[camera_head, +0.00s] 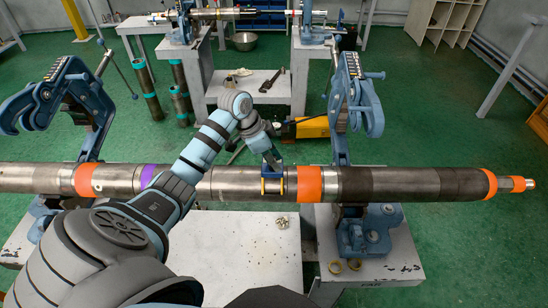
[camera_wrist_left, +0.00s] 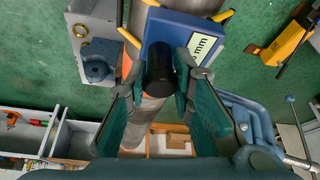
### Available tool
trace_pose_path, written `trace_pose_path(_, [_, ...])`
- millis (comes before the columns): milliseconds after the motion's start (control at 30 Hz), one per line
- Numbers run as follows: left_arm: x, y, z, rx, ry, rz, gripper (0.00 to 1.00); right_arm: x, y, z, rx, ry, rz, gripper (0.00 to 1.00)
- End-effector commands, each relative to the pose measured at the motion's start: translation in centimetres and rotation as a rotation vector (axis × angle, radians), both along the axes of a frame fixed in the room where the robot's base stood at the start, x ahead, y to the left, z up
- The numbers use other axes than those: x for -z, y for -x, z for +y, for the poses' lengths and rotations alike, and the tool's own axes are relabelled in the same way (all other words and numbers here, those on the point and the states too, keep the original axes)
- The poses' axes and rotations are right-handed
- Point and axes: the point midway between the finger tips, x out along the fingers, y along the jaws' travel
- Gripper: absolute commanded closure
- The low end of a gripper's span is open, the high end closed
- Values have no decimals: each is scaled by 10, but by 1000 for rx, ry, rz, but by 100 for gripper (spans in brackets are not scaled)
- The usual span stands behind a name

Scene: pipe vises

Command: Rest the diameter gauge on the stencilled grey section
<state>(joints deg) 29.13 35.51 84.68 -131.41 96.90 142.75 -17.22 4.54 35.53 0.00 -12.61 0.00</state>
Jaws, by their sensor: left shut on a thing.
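The diameter gauge (camera_head: 272,171) has a blue body, yellow prongs and a black handle. It is at the long pipe (camera_head: 235,183), over a bare grey section just left of an orange band. My left gripper (camera_head: 269,156) is above it. In the left wrist view the gripper (camera_wrist_left: 160,78) is shut on the gauge's black handle (camera_wrist_left: 160,62), and the blue body (camera_wrist_left: 188,30) bears an "mm" label. The prongs lie to either side of the pipe; I cannot tell whether the gauge touches it. I cannot make out stencilling on the grey section. My right gripper is not in view.
Blue vises stand at the left (camera_head: 92,105) and right (camera_head: 362,108) of the pipe. A yellow tool (camera_head: 312,127) lies behind it. A white bench (camera_head: 235,250) with small scattered parts is below. Dark pipes (camera_head: 146,88) stand on the green floor behind.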

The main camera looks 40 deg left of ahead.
Motion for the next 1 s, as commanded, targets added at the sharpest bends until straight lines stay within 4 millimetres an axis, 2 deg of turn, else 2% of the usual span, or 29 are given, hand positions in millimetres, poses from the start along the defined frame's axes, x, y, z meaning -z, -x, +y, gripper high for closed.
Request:
trace_pose_path(733, [7,0,0,1,0,-1,100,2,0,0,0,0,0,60])
trace_pose_path(767, [7,0,0,1,0,-1,74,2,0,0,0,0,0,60])
trace_pose_path(800, [7,0,0,1,0,-1,67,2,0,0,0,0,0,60])
trace_pose_path(900, [7,0,0,1,0,-1,55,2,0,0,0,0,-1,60])
trace_pose_path(1000, [7,0,0,1,0,0,55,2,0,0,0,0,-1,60])
